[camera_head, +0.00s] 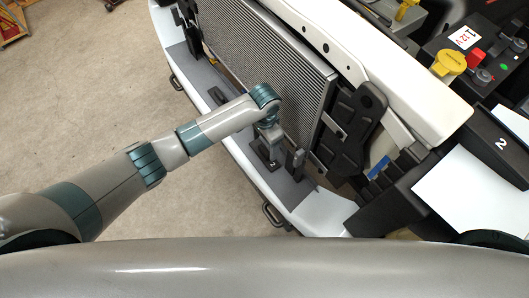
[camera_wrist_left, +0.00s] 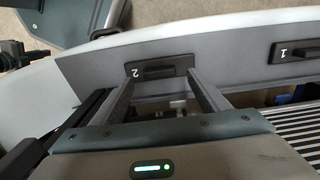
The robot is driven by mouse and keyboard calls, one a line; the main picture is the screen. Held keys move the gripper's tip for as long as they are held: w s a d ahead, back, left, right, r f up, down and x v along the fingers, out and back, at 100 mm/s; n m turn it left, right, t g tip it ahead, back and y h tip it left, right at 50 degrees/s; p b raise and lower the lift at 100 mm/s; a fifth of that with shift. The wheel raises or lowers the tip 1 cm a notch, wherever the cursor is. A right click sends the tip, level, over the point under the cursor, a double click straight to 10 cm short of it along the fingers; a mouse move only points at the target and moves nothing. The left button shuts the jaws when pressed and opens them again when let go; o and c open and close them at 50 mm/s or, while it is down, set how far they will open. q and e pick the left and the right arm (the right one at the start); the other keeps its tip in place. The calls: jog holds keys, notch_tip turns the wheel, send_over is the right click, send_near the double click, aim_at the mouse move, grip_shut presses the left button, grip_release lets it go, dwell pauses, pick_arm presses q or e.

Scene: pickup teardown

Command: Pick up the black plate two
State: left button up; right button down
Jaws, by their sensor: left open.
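The black plate two (camera_wrist_left: 150,72), a small dark plate with a raised grip and a white "2", lies on the grey ledge in the left wrist view. In the head view, a dark plate (camera_head: 260,155) shows on the ledge under my left gripper, partly covered by it. My left gripper (camera_head: 270,150) is open and points down. In the left wrist view its fingers (camera_wrist_left: 162,86) reach toward either side of plate two, with nothing held between them. Whether they touch the plate I cannot tell. My right gripper is not in view.
Another black plate marked "1" (camera_wrist_left: 295,51) lies farther along the ledge. A finned radiator (camera_head: 265,60) stands close beside my gripper, with a black upright bracket (camera_head: 350,125) near it. A black box marked "2" (camera_head: 497,145) is at the right. Floor (camera_head: 110,90) is open at left.

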aim_at(265, 150)
pick_arm(q)
jog(key=shift+f+p, duration=0.5)
jog(key=shift+f, duration=1.55)
jog(key=c, duration=1.2)
jog(key=shift+r, duration=0.2)
notch_tip(265, 150, up, 18)
jog(key=b, duration=0.2)
jog(key=shift+f+b, duration=0.15)
jog(key=shift+b, duration=0.25)
